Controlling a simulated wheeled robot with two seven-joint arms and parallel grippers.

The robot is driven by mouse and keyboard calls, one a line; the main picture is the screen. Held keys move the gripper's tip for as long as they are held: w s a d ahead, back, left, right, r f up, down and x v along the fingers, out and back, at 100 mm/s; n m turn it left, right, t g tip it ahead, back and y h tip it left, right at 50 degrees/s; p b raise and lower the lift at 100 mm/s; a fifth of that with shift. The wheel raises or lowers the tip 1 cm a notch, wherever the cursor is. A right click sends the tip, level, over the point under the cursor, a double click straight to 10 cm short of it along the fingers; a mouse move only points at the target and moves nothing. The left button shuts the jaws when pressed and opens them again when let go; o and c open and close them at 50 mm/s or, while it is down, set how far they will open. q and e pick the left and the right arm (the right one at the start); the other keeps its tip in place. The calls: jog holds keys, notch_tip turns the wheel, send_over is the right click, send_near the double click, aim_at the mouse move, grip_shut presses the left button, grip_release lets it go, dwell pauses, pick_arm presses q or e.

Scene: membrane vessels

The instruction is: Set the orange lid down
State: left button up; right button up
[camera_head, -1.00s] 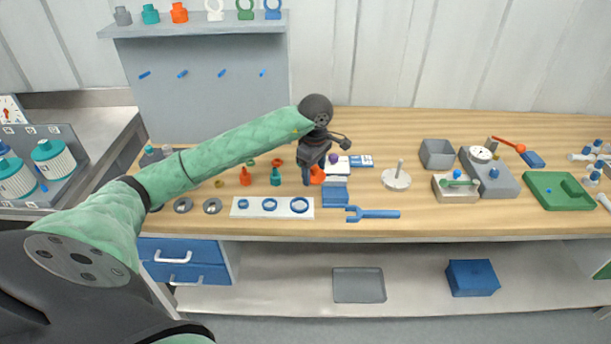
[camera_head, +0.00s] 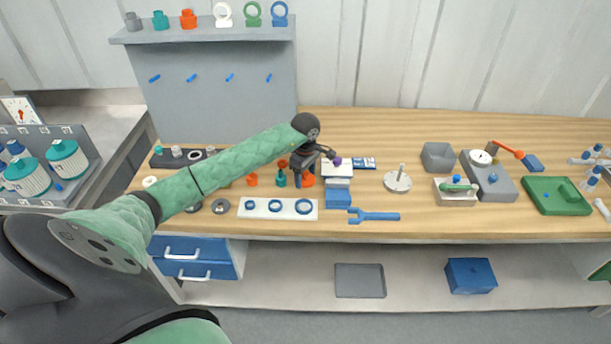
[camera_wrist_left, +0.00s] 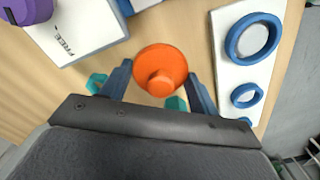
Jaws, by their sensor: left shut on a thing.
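The orange lid (camera_head: 308,182) is between the fingers of my left gripper (camera_head: 299,183), over the left-middle of the wooden bench. In the left wrist view the lid (camera_wrist_left: 160,70) shows as a round disc with a raised knob, and the left gripper's fingers (camera_wrist_left: 158,88) lie on either side of it. The gripper is shut on the lid. Whether the lid touches the bench top or hangs just above it, I cannot tell. My right gripper is not in view.
A white board with blue rings (camera_head: 252,209) lies just in front. A teal part (camera_head: 281,180) stands close at the left. A blue block (camera_head: 339,200) and a blue fork-shaped tool (camera_head: 374,216) are at the right. Bare bench (camera_head: 440,220) lies further right.

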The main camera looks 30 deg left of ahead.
pick_arm(q)
jog(key=shift+f, duration=0.75)
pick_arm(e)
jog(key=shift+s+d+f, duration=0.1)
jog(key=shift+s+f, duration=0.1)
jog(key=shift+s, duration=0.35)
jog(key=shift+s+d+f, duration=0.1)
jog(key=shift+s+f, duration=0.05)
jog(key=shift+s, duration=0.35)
pick_arm(q)
jog(key=shift+f, duration=0.1)
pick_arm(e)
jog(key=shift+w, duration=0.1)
pick_arm(q)
jog(key=o, duration=1)
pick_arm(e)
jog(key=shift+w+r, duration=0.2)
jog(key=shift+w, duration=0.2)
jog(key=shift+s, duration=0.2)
